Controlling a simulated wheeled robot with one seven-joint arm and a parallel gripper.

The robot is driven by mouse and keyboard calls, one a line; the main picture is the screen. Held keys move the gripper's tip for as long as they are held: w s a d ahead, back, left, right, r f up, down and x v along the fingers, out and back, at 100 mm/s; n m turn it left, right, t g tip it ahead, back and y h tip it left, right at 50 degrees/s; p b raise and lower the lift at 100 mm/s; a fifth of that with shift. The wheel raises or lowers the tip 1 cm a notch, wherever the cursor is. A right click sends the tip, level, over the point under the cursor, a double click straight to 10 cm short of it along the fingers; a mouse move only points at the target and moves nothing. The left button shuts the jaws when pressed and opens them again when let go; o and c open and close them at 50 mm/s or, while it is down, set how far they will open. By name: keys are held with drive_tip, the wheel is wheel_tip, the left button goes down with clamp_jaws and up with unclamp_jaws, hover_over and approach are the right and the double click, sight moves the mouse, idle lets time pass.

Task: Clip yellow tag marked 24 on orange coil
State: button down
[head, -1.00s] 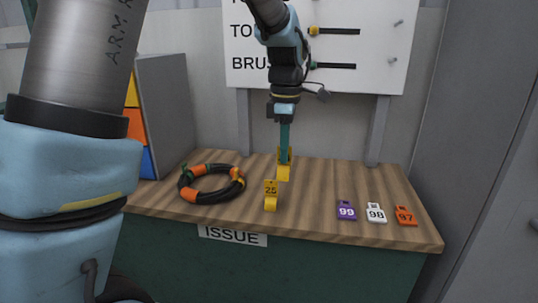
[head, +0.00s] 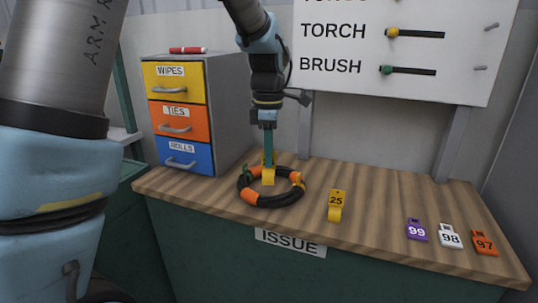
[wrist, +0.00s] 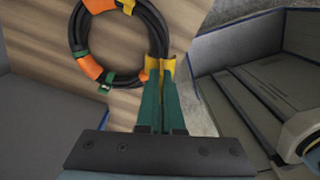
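The orange-banded black hose coil (head: 251,196) lies flat on the wooden bench top; it also shows in the wrist view (wrist: 89,66). My gripper (head: 268,165), with teal fingers, points down over the coil's far side. It is shut on a yellow tag (head: 268,176), which also shows between the fingertips in the wrist view (wrist: 168,68). The held tag's number cannot be read. In the wrist view it is right at the black hose; I cannot tell whether it is around the hose or only above it. Another yellow tag marked 25 (head: 337,204) stands right of the coil.
Purple 99 (head: 416,230), white 98 (head: 450,236) and orange 97 (head: 485,242) tags are at the right of the bench (head: 380,220). A drawer cabinet (head: 226,110) stands at the back left. A tool board (head: 345,80) is behind. The coil carries green and yellow bands.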

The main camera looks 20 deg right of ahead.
sight(269, 172)
drive_tip(key=shift+r, duration=0.1)
drive_tip(key=shift+d+f+b, duration=0.1)
drive_tip(key=shift+f+b, duration=0.65)
drive_tip(key=shift+f, duration=1.25)
drive_tip(key=shift+f, duration=0.5)
drive_tip(key=shift+f+b, duration=0.3)
drive_tip(key=shift+f, duration=0.4)
drive_tip(key=shift+f+b, duration=0.35)
drive_tip(key=shift+f, duration=0.3)
idle(0.6)
drive_tip(key=c, duration=1.5)
unclamp_jaws()
drive_tip(key=o, duration=0.5)
